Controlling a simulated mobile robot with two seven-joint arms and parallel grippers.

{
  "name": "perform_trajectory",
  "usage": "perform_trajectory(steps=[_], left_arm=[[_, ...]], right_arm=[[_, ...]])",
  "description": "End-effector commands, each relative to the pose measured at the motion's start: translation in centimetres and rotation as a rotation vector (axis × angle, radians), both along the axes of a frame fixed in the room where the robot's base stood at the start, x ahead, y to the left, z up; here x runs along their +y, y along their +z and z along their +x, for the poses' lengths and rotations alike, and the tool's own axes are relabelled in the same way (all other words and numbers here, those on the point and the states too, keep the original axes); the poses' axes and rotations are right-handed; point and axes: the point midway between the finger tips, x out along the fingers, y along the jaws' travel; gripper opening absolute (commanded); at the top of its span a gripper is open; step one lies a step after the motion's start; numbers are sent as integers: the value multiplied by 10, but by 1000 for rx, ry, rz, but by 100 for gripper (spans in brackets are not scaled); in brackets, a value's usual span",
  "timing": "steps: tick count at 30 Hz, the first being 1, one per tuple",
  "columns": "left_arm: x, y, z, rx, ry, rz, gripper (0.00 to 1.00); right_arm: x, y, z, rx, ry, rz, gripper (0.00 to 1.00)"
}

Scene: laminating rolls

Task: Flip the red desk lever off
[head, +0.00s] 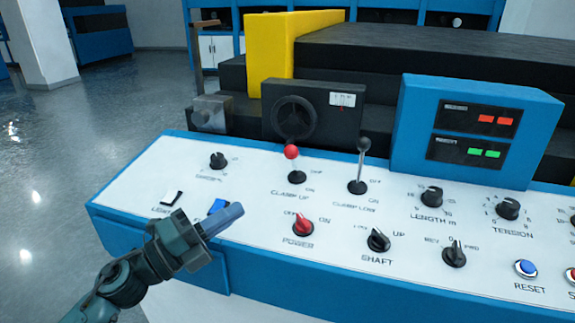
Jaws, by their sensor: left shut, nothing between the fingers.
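The red desk lever (291,152) is a short stick with a red ball on top. It stands nearly upright, with a slight lean, on the white desk panel (140,190), behind the words "CLAMP UP". A small label beside it is too blurred to read surely. My left gripper (225,219) is shut and empty, over the front left of the panel, in front of the lever and to its left, apart from it. My right gripper is not in view.
In front are a red POWER knob (303,226) and a black SHAFT knob (378,239). A blue display box (415,125) rises at the back right.

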Motion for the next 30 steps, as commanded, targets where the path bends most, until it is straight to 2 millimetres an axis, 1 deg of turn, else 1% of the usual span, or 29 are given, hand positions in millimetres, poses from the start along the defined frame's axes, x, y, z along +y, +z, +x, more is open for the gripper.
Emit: perform_trajectory(steps=[10,14,17,20,27,29,30], left_arm=[[0,0,0,-2,0,1,0],[-6,4,4,-2,-2,1,0],[-17,9,11,-4,-2,-1,0],[-33,14,23,-2,-2,-3,0],[-75,27,51,-2,-2,-2,0],[-84,30,57,-3,-2,-1,0],[-83,30,65,-3,1,-1,0]], right_arm=[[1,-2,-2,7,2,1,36],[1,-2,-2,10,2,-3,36],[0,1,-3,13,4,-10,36],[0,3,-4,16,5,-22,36],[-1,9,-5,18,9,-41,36],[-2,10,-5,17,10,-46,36],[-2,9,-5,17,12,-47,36]])
